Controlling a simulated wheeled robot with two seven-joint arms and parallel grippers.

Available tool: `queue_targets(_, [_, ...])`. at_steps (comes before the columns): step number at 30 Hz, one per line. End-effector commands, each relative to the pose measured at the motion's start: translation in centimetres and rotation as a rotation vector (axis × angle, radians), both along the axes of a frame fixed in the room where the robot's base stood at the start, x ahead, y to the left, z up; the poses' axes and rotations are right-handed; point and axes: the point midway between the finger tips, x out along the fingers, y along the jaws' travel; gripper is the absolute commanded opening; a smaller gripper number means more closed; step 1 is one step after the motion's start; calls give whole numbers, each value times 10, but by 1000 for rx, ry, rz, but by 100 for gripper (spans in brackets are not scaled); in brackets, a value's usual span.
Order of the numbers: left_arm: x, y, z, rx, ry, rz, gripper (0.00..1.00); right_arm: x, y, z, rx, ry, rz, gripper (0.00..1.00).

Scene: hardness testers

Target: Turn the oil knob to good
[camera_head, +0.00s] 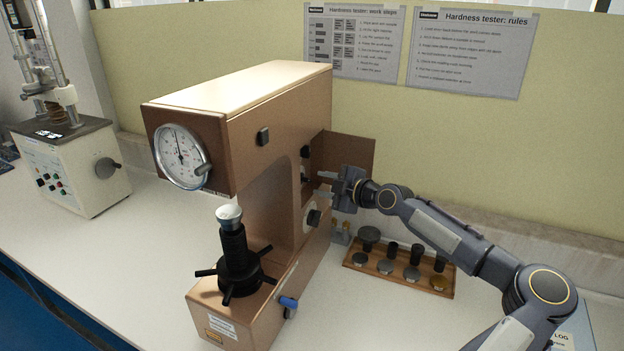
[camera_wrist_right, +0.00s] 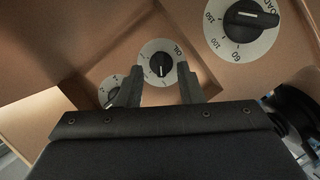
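The oil knob (camera_wrist_right: 162,66) is a black knob with a white pointer line on a round white dial marked OIL, inside a recess of the brown hardness tester (camera_head: 275,115). The dial's other markings are too small to read. My right gripper (camera_head: 322,185) reaches into the open side of the tester from the right. In the right wrist view its two fingers (camera_wrist_right: 158,82) are apart, one to each side and a little below the knob, with nothing between them that I can see held. I cannot tell whether they touch the dial. My left gripper is out of view.
A larger load dial (camera_wrist_right: 242,22) sits right of the recess, and a smaller dial (camera_wrist_right: 110,90) is partly behind the left finger. An open brown door (camera_head: 352,151) stands behind my gripper. A wooden rack (camera_head: 400,277) with several pieces lies below my arm.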

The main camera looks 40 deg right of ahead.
Motion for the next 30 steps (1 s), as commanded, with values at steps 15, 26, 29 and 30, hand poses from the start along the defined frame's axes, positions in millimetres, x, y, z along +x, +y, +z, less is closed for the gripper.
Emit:
queue_targets(15, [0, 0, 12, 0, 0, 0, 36, 39, 7, -9, 1, 2, 1, 34])
queue_targets(26, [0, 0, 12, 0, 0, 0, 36, 39, 7, -9, 1, 2, 1, 0])
queue_targets(29, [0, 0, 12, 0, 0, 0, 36, 39, 7, -9, 1, 2, 1, 0])
queue_targets(30, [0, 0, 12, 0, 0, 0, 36, 39, 7, -9, 2, 2, 1, 0])
